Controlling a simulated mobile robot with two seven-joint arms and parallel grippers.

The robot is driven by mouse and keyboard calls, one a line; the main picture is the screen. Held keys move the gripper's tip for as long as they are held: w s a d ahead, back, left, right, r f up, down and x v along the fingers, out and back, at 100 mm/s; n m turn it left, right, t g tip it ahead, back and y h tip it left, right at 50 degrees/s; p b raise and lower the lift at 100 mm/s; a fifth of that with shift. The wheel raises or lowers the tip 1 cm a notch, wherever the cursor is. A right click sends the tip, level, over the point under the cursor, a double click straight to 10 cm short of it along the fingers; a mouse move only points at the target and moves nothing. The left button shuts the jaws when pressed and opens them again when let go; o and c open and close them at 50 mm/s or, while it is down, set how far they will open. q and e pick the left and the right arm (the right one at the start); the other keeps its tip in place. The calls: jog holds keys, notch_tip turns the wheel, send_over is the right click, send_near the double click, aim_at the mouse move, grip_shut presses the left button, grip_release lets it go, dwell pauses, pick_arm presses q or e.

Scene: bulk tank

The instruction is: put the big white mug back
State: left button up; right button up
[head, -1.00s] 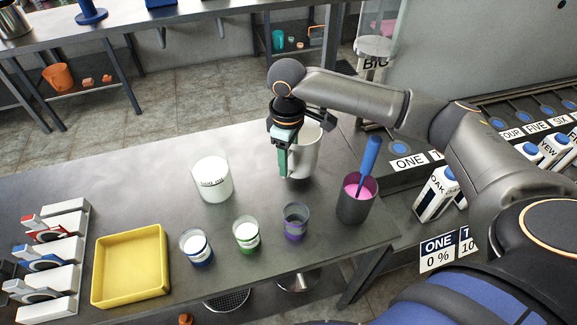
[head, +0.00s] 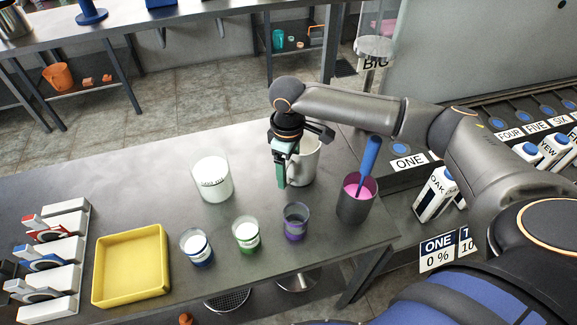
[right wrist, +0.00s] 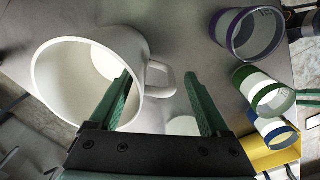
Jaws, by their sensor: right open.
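The big white mug (head: 305,164) stands upright on the grey steel table, near its back right. In the right wrist view the mug (right wrist: 75,75) fills the left side, and its handle (right wrist: 163,78) points between my fingers. My right gripper (head: 284,166) is open at the mug's left side in the head view. In the right wrist view the open green fingers (right wrist: 160,95) are on either side of the handle, with a gap on the right. My left gripper is not in view.
A glass of white liquid (head: 212,182) stands left of the mug. A dark cup with pink contents and a blue-handled tool (head: 355,205) is close on the right. Cups with blue (head: 197,250), green (head: 246,235) and purple (head: 295,223) bands and a yellow tray (head: 98,275) are in front.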

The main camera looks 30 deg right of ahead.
notch_tip(320, 180, up, 12)
jog(key=shift+r, duration=0.15)
dwell(0.5)
dwell(0.4)
